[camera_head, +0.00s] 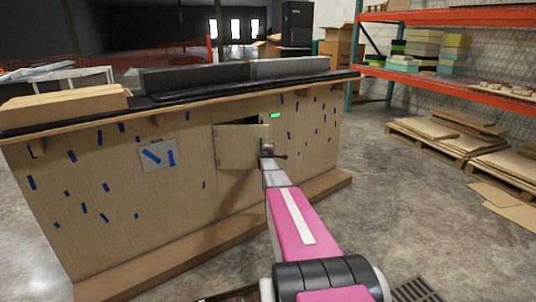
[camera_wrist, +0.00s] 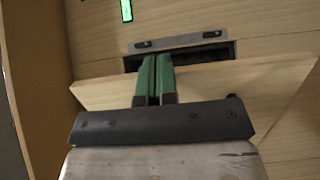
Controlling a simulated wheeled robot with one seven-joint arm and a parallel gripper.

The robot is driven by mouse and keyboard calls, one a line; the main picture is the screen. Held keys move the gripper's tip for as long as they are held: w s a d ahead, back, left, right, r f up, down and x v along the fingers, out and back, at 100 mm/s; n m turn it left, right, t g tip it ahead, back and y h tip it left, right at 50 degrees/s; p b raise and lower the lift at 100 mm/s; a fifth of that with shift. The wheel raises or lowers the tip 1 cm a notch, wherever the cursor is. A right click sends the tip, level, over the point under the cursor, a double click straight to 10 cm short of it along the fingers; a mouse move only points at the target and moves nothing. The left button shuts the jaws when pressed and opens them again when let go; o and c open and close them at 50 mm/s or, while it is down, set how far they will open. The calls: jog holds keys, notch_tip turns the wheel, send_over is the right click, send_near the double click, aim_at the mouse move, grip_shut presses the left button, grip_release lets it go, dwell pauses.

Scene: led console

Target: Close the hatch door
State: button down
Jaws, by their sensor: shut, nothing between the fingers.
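The hatch door (camera_head: 237,148) is a light wooden panel on the front of the wooden console. It stands partly open, with a dark gap (camera_head: 240,121) along its top. In the wrist view the door (camera_wrist: 225,83) slants across the picture below the dark slot (camera_wrist: 215,54) and a metal strip (camera_wrist: 182,42). My gripper (camera_head: 266,153) is at the door's right side. In the wrist view its green fingers (camera_wrist: 157,60) are together and empty, in front of the door near the slot. I cannot tell whether they touch the door.
A green light (camera_head: 275,115) glows on the console (camera_head: 95,170) above and right of the door. A wooden step (camera_head: 215,240) runs along the console's base. Orange shelving (camera_head: 455,75) and pallets (camera_head: 450,140) stand at the right. The concrete floor (camera_head: 395,210) between is clear.

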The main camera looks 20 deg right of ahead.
jog(key=shift+w+a+x, duration=0.1)
jog(key=shift+a+x, duration=0.1)
jog(key=shift+x, duration=0.9)
jog(key=shift+w+a+x, duration=0.15)
jog(key=shift+a+x, duration=0.05)
jog(key=shift+x, duration=0.9)
